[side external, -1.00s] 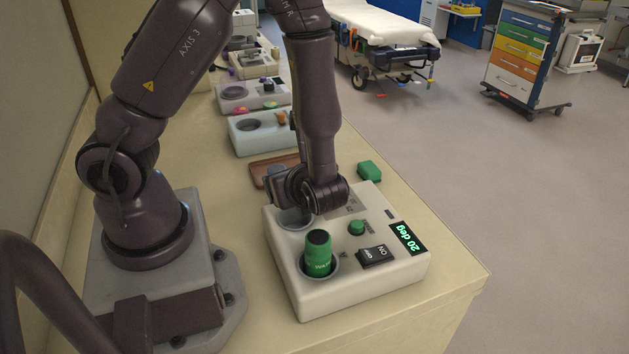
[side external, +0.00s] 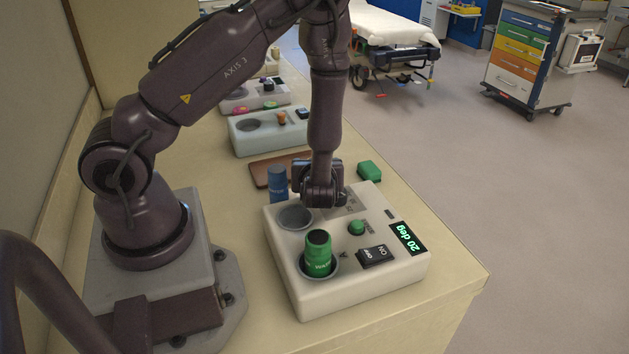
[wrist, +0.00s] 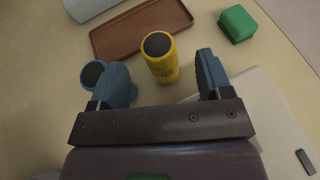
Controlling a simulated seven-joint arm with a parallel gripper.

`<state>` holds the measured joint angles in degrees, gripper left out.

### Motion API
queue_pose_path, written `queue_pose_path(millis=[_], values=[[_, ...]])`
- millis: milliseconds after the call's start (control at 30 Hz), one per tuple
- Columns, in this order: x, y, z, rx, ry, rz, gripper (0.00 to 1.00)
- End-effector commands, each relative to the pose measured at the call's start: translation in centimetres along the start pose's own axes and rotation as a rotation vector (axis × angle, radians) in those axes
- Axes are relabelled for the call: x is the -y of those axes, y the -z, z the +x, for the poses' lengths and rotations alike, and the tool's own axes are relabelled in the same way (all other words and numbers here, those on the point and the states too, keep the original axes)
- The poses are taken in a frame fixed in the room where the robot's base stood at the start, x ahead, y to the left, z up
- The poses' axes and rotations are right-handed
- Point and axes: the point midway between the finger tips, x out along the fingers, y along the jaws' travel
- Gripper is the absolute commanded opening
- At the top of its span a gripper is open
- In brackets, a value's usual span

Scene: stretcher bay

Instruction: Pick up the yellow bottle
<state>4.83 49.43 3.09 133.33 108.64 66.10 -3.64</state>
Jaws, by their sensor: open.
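The yellow bottle (wrist: 161,62) has a dark cap and stands upright between the fingers of my gripper in the wrist view. My gripper (wrist: 158,82) is open, with its blue-padded fingers on either side of the bottle and apart from it. In the side external view my gripper (side external: 321,192) is behind the white device, and the yellow bottle is hidden there by my arm. A blue bottle (side external: 277,183) stands just left of my gripper; in the wrist view it shows beside the left finger (wrist: 93,73).
A white device (side external: 345,290) with a green bottle (side external: 318,255) in one well and another well empty stands in front. A brown tray (wrist: 140,28) lies behind the bottles. A green block (side external: 369,170) is to the right. Similar devices stand farther back.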

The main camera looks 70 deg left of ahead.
Motion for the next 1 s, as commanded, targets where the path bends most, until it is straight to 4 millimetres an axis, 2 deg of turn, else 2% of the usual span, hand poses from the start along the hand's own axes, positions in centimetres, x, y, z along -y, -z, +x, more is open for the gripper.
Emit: queue_pose_path(millis=[200,300,567,667,900,1000], values=[[-0.4,0.1,3.4,0.001,-0.005,0.0,0.72],[-0.4,0.1,4.3,0.0,-0.004,-0.001,0.72],[-0.3,0.1,4.6,0.0,-0.001,0.0,0.72],[-0.3,0.1,4.6,0.0,-0.001,0.0,0.53],[-0.3,0.1,4.6,0.0,-0.001,0.0,0.0],[-0.3,0.1,4.6,0.001,-0.001,0.0,0.0]])
